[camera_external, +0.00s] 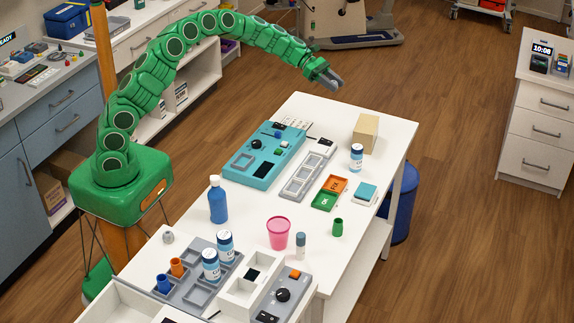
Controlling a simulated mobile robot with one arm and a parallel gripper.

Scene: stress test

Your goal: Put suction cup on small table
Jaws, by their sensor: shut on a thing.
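My gripper (329,81) is at the end of the green arm, in the air above the floor beyond the far left corner of the white table (315,103). Its grey fingers point down and to the right. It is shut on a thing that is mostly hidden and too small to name. I cannot make out a suction cup for certain. A small pale grey knob-like thing (168,237) stands on the near left part of the white worktop. The white table is the nearest table below my gripper; I cannot tell if it is the small table.
A white drawer cabinet (541,125) stands at right.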

